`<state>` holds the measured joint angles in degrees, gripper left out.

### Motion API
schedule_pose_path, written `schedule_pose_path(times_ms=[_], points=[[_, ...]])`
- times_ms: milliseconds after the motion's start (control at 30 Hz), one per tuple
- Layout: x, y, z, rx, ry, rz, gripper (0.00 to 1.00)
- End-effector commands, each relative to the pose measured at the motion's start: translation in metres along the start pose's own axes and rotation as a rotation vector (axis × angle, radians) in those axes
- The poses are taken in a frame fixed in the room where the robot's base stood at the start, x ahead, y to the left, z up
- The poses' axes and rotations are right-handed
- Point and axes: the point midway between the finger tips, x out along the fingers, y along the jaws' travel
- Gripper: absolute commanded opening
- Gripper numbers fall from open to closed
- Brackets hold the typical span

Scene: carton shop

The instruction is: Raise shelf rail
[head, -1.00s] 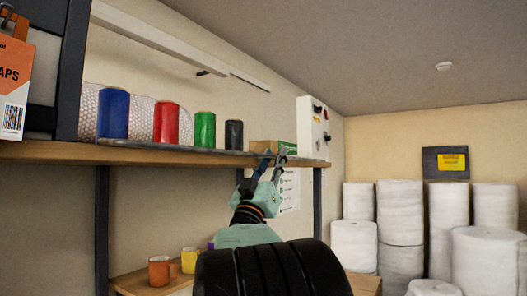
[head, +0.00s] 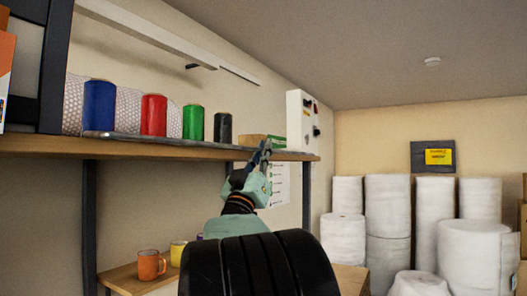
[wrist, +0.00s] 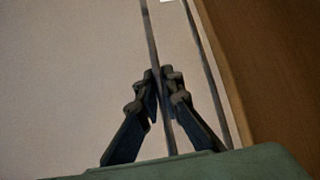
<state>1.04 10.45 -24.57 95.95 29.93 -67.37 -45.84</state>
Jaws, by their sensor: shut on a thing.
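The shelf rail (head: 170,142) is a thin grey bar along the front edge of the upper wooden shelf (head: 60,145), in front of the coloured spools. In the head view my gripper (head: 263,147) is at the rail's right part. In the wrist view the rail (wrist: 153,45) is a narrow dark strip running between my two fingers (wrist: 161,78), which are shut on it. I cannot tell whether the rail is clear of the shelf; my gripper hides part of it.
Blue (head: 99,106), red (head: 154,115), green (head: 193,122) and black (head: 223,128) spools stand behind the rail. Mugs (head: 151,265) stand on the lower shelf. White rolls (head: 388,215) fill the right.

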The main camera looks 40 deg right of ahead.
Motion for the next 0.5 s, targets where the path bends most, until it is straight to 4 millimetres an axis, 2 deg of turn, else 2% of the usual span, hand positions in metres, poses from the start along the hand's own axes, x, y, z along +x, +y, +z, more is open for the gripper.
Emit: schedule_pose_path(times_ms=[267, 500], points=[[0.005, 0.004, -0.006, -0.095, 0.001, -0.092, 0.0], [0.015, 0.004, -0.016, -0.244, 0.002, -0.24, 0.0]])
